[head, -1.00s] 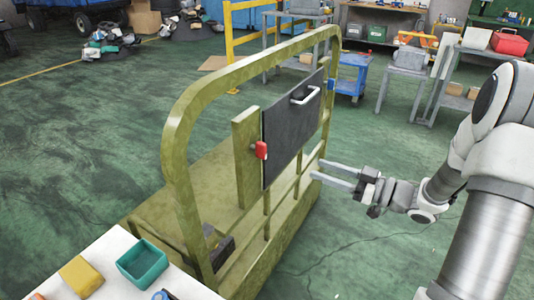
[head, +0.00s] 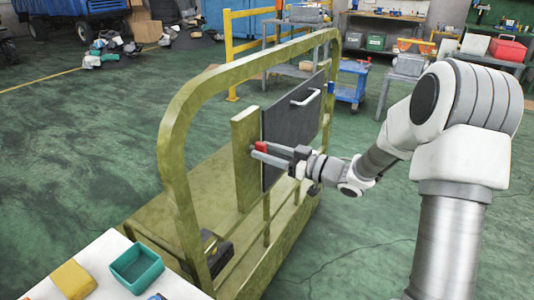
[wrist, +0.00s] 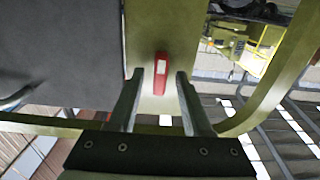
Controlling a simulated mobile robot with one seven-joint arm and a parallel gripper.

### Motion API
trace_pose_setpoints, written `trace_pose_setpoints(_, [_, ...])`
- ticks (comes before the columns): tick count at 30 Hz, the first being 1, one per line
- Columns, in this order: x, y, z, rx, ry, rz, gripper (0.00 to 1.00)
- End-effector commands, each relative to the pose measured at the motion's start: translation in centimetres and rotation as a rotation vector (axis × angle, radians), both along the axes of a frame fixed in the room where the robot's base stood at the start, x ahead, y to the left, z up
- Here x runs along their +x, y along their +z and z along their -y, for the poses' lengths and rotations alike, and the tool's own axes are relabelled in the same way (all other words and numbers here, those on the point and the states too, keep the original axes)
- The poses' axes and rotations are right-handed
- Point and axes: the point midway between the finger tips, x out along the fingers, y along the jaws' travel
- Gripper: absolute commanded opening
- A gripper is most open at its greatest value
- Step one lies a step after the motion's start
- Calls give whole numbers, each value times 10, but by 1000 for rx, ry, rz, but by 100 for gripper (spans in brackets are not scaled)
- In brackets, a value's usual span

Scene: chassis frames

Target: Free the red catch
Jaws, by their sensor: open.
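The red catch (head: 261,146) sits on the yellow-green post (head: 244,165) at the left edge of the dark panel (head: 283,125). My gripper (head: 260,151) is open at the catch, and its fingers partly hide it in the head view. In the wrist view the catch (wrist: 161,66) is a narrow upright red piece with a pale patch. It appears between the two open fingertips (wrist: 160,78), with a gap on each side. I cannot tell how deep it lies between them. The panel has a white handle (head: 306,97) near its top.
A yellow-green rail frame (head: 178,125) arches around the panel. A white table (head: 105,252) at the lower left holds a teal bin (head: 136,268) and a yellow block (head: 73,278). A blue cart (head: 349,88) stands behind.

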Motion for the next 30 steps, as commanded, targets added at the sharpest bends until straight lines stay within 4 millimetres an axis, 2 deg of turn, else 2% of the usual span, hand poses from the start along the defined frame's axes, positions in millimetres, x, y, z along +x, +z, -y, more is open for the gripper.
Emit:
trace_pose_setpoints(7, [0, 0, 0, 0, 0, 0, 48])
trace_pose_setpoints(15, [0, 0, 0, 0, 0, 0, 0])
trace_pose_setpoints(30, [0, -1, 0, -22, 0, 32, 0])
